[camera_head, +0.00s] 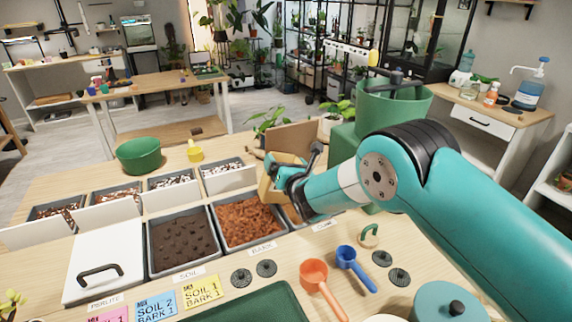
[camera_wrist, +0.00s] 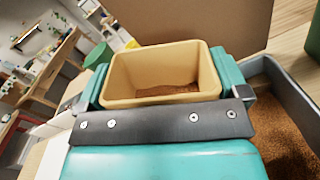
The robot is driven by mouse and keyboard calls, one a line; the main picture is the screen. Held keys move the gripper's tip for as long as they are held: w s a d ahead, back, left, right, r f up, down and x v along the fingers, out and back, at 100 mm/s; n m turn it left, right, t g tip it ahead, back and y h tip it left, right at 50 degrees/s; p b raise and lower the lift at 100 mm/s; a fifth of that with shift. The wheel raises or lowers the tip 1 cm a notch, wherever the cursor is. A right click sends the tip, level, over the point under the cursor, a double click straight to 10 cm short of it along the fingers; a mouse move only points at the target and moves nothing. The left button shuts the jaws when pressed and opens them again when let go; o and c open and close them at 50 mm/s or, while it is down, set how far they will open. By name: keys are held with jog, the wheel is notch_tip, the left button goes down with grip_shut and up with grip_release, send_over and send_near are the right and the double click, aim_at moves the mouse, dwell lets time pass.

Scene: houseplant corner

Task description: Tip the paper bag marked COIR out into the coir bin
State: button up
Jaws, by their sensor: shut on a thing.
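My gripper (camera_head: 282,180) is shut on a tan, open-topped, boxy container (camera_head: 266,188). In the wrist view the container (camera_wrist: 152,58) sits between the fingers, with brown loose material low inside; I see no lettering on its visible sides. A plain brown upright panel (camera_head: 297,138) stands just behind it; I cannot tell whether this is part of a paper bag. The bin right of the bark bin, with a small, hard-to-read label (camera_head: 324,226), is mostly hidden by my arm. In the wrist view a grey-walled bin (camera_wrist: 262,70) with fine brown fill lies beside my gripper, to the right.
The bark bin (camera_head: 213,222) and soil bin (camera_head: 151,250) lie left of my gripper, with smaller bins behind. A large green pot (camera_head: 395,110) stands at back right. Orange (camera_head: 314,272) and blue scoops (camera_head: 347,254), dark discs and a green tray (camera_head: 262,305) occupy the front.

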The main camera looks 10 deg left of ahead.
jog(key=m, duration=0.1)
jog(key=f+m, duration=0.1)
jog(key=m, duration=0.3)
jog(key=shift+d+f+b, duration=0.15)
jog(key=shift+f+b, duration=0.15)
jog(key=f+m+b, duration=0.1)
jog(key=m+b, duration=0.1)
jog(key=b, duration=0.1)
jog(key=shift+w+d+f+m, duration=0.2)
jog(key=shift+f+m, duration=0.1)
jog(key=shift+f, duration=0.1)
jog(key=f+m+b, duration=0.2)
jog(key=m+b, duration=0.1)
jog(key=shift+w+d, duration=0.2)
jog(key=shift+d, duration=0.15)
jog(key=m+b, duration=0.1)
jog(key=f+m+b, duration=0.1)
jog(key=d+f+m+b, duration=0.1)
jog(key=m, duration=0.1)
jog(key=shift+w+b, duration=0.25)
jog(key=shift+b, duration=0.05)
jog(key=shift+f+b, duration=0.15)
jog(key=shift+b, duration=0.2)
